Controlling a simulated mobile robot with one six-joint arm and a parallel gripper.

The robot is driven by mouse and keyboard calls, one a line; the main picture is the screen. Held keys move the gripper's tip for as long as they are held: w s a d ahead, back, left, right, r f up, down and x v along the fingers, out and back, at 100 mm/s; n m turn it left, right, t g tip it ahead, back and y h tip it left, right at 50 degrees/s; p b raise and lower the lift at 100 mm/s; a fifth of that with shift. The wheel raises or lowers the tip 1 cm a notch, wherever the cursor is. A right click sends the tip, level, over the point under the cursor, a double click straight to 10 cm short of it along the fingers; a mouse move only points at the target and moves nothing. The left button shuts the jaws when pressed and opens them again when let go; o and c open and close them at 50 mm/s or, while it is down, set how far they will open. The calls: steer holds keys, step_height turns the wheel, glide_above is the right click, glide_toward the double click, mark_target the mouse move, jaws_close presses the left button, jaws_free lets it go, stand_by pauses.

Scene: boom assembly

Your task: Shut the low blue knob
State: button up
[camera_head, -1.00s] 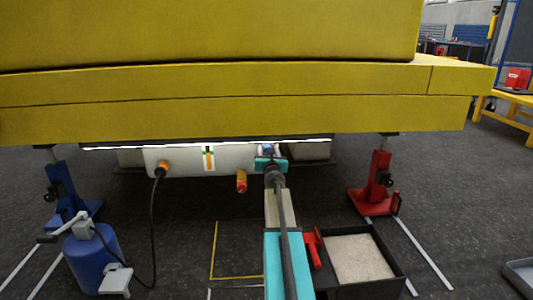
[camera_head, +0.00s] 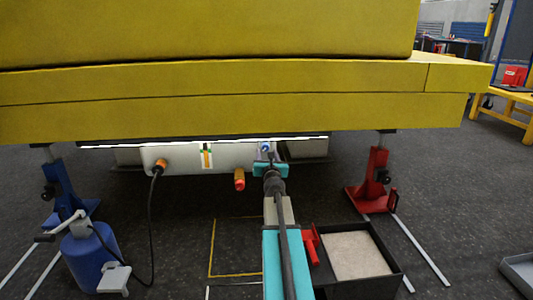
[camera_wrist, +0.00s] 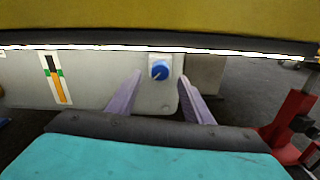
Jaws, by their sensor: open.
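The low blue knob (camera_wrist: 160,70) is round and sits on a pale plate at the right end of a light grey tank under the yellow boom. In the head view the blue knob (camera_head: 266,147) shows just above my gripper (camera_head: 268,160). In the wrist view my gripper (camera_wrist: 160,95) is open, its two purple-grey fingers reaching toward the knob, one on each side in the picture. The fingers appear apart from the knob, with nothing between them. A pale mark shows on the knob's face; its exact turn is hard to tell.
The yellow boom (camera_head: 220,95) hangs low above, with a bright strip along its underside. An orange-red fitting (camera_head: 239,179) and a black hose (camera_head: 152,210) are to the left. A red stand (camera_head: 373,175) and a black tray (camera_head: 389,270) are to the right. A blue canister (camera_head: 88,258) stands front left.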

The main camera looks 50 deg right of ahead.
steer(key=v, duration=0.8)
steer(key=shift+a, duration=0.2)
steer(key=shift+r, duration=0.1)
stand_by(0.6)
